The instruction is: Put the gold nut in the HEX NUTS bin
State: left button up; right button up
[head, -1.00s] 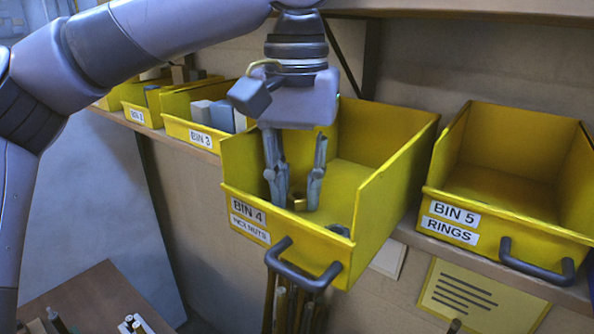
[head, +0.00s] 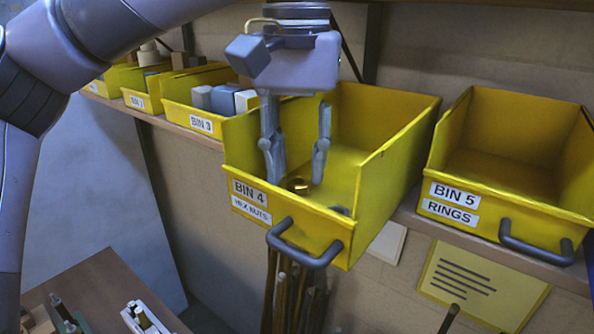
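The gold nut (head: 297,186) is inside the yellow BIN 4, labelled HEX NUTS (head: 390,180), near its front. My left gripper (head: 298,182) points down into this bin with its two fingers apart, one on each side of the nut. Gaps show between the nut and both fingers, so the gripper is open and not holding it. The nut seems to lie on the bin floor. My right gripper is not in view.
A small grey piece (head: 340,210) lies at the front of BIN 4, partly hidden by its front wall. The RINGS bin (head: 560,150) stands to the right and looks empty. BIN 3 (head: 185,85), with blocks, stands to the left.

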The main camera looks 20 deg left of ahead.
pick_arm(q)
notch_tip(320, 180, up, 6)
jog(key=shift+s, duration=0.1)
dwell(0.4)
jog(key=shift+f, duration=0.1)
